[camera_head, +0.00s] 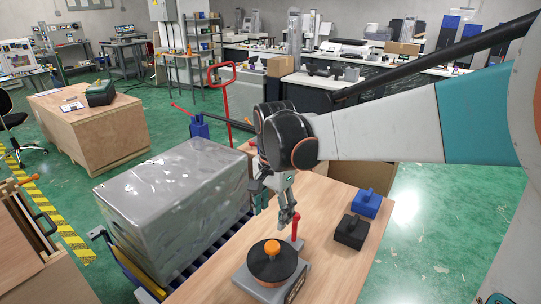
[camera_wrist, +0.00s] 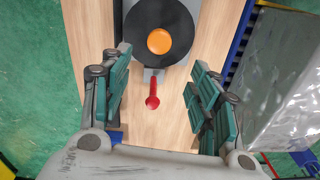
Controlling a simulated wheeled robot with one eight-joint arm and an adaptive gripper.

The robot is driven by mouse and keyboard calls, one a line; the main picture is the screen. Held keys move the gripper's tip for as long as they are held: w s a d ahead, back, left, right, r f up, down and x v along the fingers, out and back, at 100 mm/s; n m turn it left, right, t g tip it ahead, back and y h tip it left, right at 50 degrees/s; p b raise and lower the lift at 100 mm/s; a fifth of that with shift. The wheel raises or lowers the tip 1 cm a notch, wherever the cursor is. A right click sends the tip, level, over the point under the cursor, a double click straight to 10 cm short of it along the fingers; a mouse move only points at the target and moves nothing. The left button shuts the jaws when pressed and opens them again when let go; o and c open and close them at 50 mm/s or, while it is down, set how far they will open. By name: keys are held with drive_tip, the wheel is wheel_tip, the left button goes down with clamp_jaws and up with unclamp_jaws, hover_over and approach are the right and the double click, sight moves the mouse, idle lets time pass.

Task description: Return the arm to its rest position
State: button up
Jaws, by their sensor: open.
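My gripper (camera_head: 277,207) is open and empty above the wooden table (camera_head: 335,203). In the wrist view my gripper (camera_wrist: 155,95) has its two fingers wide apart, with a red lever (camera_wrist: 152,92) seen between and below them. A round black disc with an orange knob (camera_head: 272,246) sits on a grey base on the table, near the front. The disc also shows at the top of the wrist view (camera_wrist: 135,35). The red lever (camera_head: 296,226) stands upright beside the disc, close to my fingertips in the head view. I cannot tell whether they touch.
A blue block (camera_head: 367,204) and a black block (camera_head: 351,231) lie at the table's right. A grey wrapped box (camera_head: 175,205) stands on a roller conveyor to the left. A red pallet-jack handle (camera_head: 224,95) rises behind. Green floor is open at right.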

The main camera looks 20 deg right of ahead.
drive_tip(key=s+n+t+b, duration=0.2)
drive_tip(key=s+n+t, duration=0.5)
drive_tip(key=s+n, duration=0.5)
drive_tip(key=shift+s+f+b, duration=0.25)
drive_tip(key=shift+s+b, duration=0.15)
drive_tip(key=shift+s, duration=1.05)
